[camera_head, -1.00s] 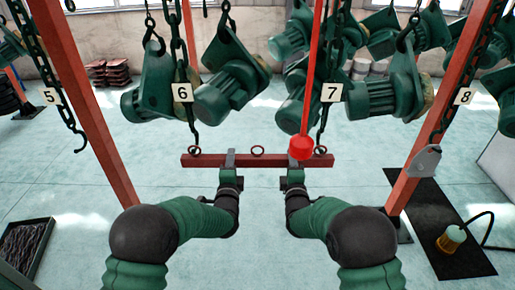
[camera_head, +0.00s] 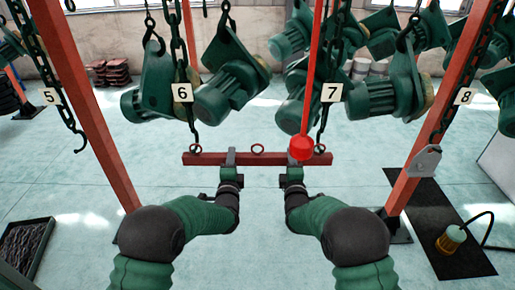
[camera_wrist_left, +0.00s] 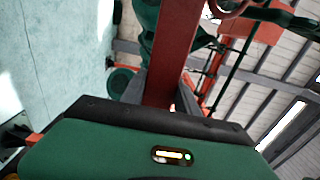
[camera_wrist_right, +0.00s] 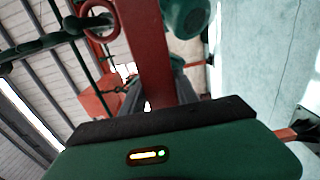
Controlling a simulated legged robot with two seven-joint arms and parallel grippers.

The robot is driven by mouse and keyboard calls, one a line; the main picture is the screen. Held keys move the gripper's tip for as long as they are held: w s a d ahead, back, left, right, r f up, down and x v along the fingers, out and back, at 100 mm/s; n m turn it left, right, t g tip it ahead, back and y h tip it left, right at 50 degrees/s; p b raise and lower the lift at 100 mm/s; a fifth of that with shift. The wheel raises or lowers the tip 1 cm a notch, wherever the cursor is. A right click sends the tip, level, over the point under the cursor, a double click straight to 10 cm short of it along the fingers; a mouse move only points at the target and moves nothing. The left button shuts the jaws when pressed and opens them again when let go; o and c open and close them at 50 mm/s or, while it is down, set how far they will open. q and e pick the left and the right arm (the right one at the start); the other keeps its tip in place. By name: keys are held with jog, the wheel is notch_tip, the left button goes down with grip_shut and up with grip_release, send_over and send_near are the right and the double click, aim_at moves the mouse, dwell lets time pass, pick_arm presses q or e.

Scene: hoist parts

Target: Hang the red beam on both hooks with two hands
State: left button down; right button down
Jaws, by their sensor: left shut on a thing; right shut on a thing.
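The red beam (camera_head: 220,159) is held level in front of me, with a ring at each end and one in the middle. My left gripper (camera_head: 230,160) is shut on it left of the middle ring. My right gripper (camera_head: 294,162) is shut on it right of the middle. The beam also shows in the left wrist view (camera_wrist_left: 172,55) and the right wrist view (camera_wrist_right: 150,50). The left hook (camera_head: 196,138) hangs on chain 6 by the left ring. The right hook (camera_head: 320,138) hangs on chain 7 by the right ring. Whether either hook is through its ring cannot be told.
A red pendant (camera_head: 301,148) hangs in front of the beam's right part. Green motors (camera_head: 232,85) hang behind and above. Red posts (camera_head: 85,110) stand at both sides. A black tray (camera_head: 24,245) lies low left, and a black mat (camera_head: 430,215) with a lamp lies right.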

pick_arm(q)
jog(key=shift+w, duration=0.3)
pick_arm(e)
jog(key=shift+w, duration=0.3)
pick_arm(q)
jog(key=shift+s, duration=0.1)
pick_arm(e)
jog(key=shift+s, duration=0.1)
pick_arm(q)
jog(key=shift+f, duration=0.45)
pick_arm(e)
jog(key=shift+f, duration=0.45)
pick_arm(q)
jog(key=c, duration=0.8)
grip_release()
jog(key=shift+c, duration=0.2)
jog(key=shift+f, duration=0.15)
pick_arm(e)
jog(key=c, duration=1.4)
grip_release()
jog(key=o, duration=0.6)
jog(key=shift+c, duration=0.2)
